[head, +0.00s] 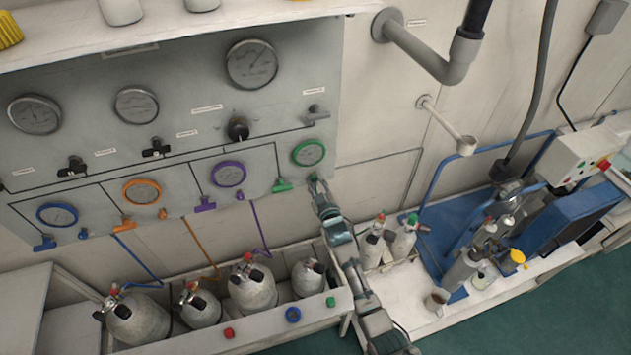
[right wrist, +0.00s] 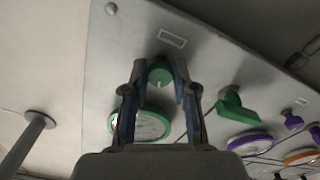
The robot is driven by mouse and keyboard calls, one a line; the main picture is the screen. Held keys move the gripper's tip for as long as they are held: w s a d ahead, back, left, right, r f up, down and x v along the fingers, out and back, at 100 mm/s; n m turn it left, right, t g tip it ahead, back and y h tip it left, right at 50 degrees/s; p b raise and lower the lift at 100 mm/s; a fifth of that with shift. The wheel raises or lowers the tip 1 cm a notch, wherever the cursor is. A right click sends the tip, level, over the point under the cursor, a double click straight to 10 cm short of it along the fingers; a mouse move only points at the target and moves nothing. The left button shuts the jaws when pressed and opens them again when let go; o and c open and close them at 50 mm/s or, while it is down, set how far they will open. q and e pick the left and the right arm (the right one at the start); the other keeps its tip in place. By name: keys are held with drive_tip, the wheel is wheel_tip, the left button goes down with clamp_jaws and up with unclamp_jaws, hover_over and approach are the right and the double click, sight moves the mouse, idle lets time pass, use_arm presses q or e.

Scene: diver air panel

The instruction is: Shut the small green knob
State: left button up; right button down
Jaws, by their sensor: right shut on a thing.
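The small green knob (right wrist: 160,74) sits on the grey panel, seen between my fingers in the right wrist view. My right gripper (right wrist: 160,68) is shut on it, one finger on each side. In the head view, my right gripper (head: 316,182) reaches up to the panel's lower right edge, just below the green-rimmed gauge (head: 308,152), and mostly covers the knob. The same gauge (right wrist: 152,124) shows partly behind my fingers in the wrist view. My left gripper is not in view.
A green lever valve (head: 282,186) is close left of my right gripper. Purple (head: 204,204) and orange (head: 125,225) levers are farther left. Gas cylinders (head: 252,288) stand in a trough (head: 262,335) below. A grey pipe (head: 425,55) juts out at upper right.

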drive_tip(key=shift+f+m, duration=0.2)
drive_tip(key=shift+m, duration=1.1)
drive_tip(key=shift+f+m, duration=0.15)
drive_tip(key=shift+m, duration=0.15)
drive_tip(key=c, duration=1.2)
unclamp_jaws()
drive_tip(key=o, duration=0.3)
drive_tip(key=shift+w, duration=0.15)
drive_tip(key=shift+a, duration=0.1)
drive_tip(key=shift+s+p, duration=0.2)
drive_tip(key=shift+p, duration=0.1)
drive_tip(key=v, duration=1.1)
drive_tip(key=shift+s, duration=0.2)
